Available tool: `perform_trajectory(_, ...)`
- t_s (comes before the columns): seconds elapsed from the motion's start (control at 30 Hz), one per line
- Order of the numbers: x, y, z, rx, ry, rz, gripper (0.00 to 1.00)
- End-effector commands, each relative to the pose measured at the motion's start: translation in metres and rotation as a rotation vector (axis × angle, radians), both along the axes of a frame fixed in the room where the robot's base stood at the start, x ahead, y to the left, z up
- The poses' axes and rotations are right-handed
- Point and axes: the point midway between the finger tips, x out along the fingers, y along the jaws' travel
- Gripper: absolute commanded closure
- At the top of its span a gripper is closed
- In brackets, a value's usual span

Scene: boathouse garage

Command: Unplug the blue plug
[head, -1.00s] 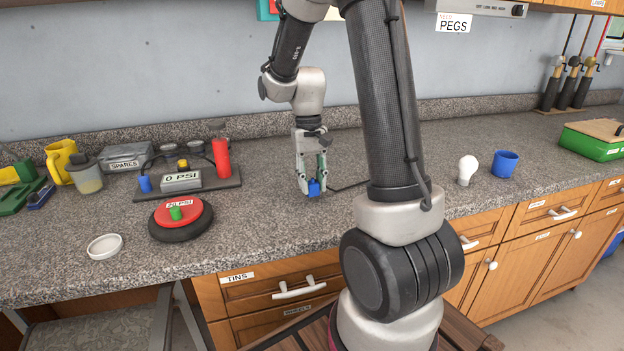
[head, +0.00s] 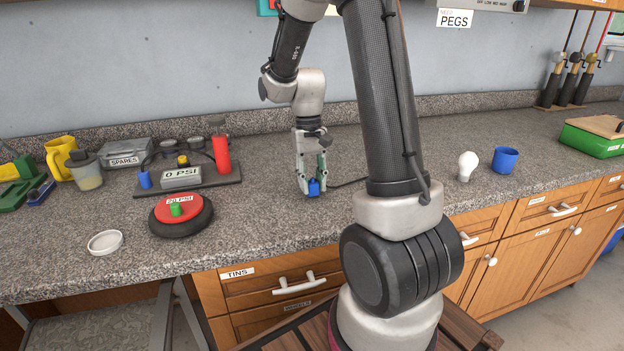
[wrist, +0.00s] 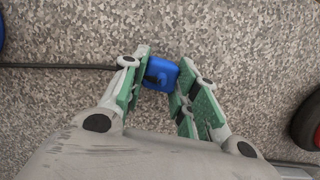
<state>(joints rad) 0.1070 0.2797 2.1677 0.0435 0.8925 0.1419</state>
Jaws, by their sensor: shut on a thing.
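The blue plug (head: 313,187) is between the fingertips of my gripper (head: 314,184), low over the granite counter. In the wrist view my gripper (wrist: 161,78) is shut on the blue plug (wrist: 160,72), with a green-padded finger on each side. A black cord (wrist: 65,66) runs from the plug's side to the left in the wrist view. In the head view the cord (head: 348,183) runs right and passes behind my arm. No socket shows at the plug; whether the plug touches the counter I cannot tell.
Left of my gripper are a gauge board (head: 210,183) with a red cylinder (head: 221,155), a round black-and-red device (head: 181,217) and a white lid (head: 105,243). On the right stand a white bulb (head: 467,166) and a blue cup (head: 505,159). Counter in front of the plug is clear.

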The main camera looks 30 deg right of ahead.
Motion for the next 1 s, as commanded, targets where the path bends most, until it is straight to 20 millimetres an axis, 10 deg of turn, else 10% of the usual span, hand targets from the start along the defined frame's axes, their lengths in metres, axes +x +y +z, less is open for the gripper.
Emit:
perform_trajectory(0.53,0.0000,0.0000,-0.0043,0.000,-0.001,0.000,1.00)
perform_trajectory(0.57,0.0000,0.0000,-0.0043,0.000,-0.001,0.000,0.67)
perform_trajectory(0.67,0.0000,0.0000,-0.0043,0.000,-0.001,0.000,0.49)
perform_trajectory(1.0,0.0002,-0.0001,-0.0034,0.000,-0.001,0.000,0.45)
